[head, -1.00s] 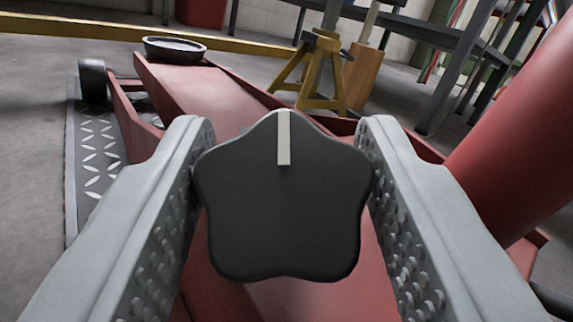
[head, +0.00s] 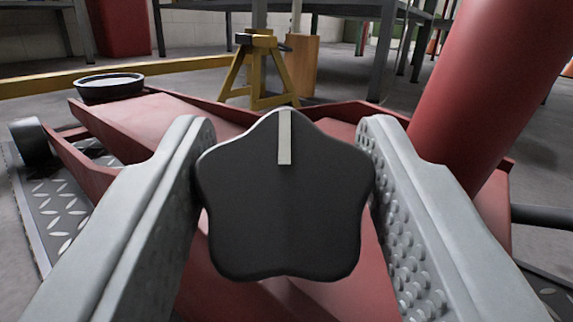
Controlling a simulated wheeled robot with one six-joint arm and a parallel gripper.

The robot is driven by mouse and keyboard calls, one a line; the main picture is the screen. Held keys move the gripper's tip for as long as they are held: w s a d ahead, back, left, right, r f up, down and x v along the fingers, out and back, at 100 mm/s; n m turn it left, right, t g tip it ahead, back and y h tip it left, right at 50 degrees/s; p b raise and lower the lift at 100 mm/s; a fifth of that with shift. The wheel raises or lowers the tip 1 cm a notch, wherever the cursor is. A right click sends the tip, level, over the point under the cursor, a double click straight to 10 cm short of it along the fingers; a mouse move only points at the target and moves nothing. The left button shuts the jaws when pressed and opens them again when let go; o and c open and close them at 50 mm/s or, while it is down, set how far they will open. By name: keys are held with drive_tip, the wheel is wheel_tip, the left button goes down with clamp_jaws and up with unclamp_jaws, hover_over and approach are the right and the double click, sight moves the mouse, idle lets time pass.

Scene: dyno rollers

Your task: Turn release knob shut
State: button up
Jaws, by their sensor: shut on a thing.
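The release knob (head: 283,215) is a black, star-shaped knob with a pale stripe on its face. It fills the middle of the head view, with the stripe at the top lobe. My gripper (head: 284,165) is shut on the knob, one grey studded finger against its left side and one against its right. The knob's shaft and mount are hidden behind its face. Behind it lies the red jack body (head: 165,117), with a black round saddle (head: 109,88) at its far left end.
A thick red cylinder (head: 490,90) leans up at the right, close to the right finger. A yellow jack stand (head: 255,70) and a wooden block (head: 301,65) stand behind the jack. Diamond plate (head: 60,215) lies at the left on grey floor.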

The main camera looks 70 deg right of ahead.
drive_tip(key=o, duration=1)
drive_tip(key=shift+c, duration=0.2)
drive_tip(key=shift+a, duration=0.1)
drive_tip(key=v, duration=1.7)
drive_tip(key=shift+s+a+f, duration=0.1)
drive_tip(key=shift+s, duration=0.05)
